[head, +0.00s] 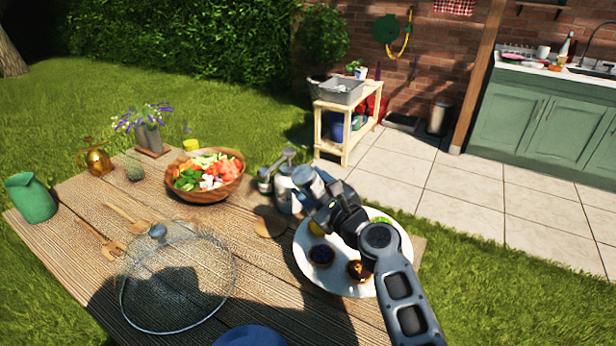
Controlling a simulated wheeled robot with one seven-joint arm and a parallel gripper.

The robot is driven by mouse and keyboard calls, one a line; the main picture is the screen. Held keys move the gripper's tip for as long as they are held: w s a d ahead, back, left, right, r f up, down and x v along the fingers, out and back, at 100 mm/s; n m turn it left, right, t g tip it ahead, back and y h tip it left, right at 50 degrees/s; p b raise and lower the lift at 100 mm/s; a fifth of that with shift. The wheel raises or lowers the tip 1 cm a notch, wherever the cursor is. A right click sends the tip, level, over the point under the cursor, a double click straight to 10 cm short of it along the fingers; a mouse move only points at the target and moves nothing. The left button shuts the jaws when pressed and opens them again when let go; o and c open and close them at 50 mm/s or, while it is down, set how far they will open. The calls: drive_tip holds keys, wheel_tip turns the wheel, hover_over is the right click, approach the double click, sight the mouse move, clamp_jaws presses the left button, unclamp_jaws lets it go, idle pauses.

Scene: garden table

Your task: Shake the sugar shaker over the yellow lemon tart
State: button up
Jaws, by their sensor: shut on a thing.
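My gripper (324,203) is above the far left part of a white plate, shut on the sugar shaker (307,181), a small grey cylinder. The shaker is tilted, its top leaning up and to the left. The yellow lemon tart (316,229) sits at the left of the white plate (345,288), just below my gripper in the picture and partly hidden by it. Also on the plate are a dark berry tart (321,255), a brown tart (357,271) and a green tart (379,221), partly hidden by my arm. I cannot tell whether any sugar is falling.
A metal caddy with jars (283,188) stands close behind the held shaker. A wooden salad bowl (205,188), a mesh dome (175,285), wooden servers (112,240) and a green jug (31,198) are on the table (75,262). A blue plate (252,336) is at the near edge.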

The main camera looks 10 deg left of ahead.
sight(312, 169)
idle(0.4)
drive_tip(key=shift+r, duration=2.25)
wheel_tip(312, 169, down, 5)
drive_tip(key=shift+r, duration=0.25)
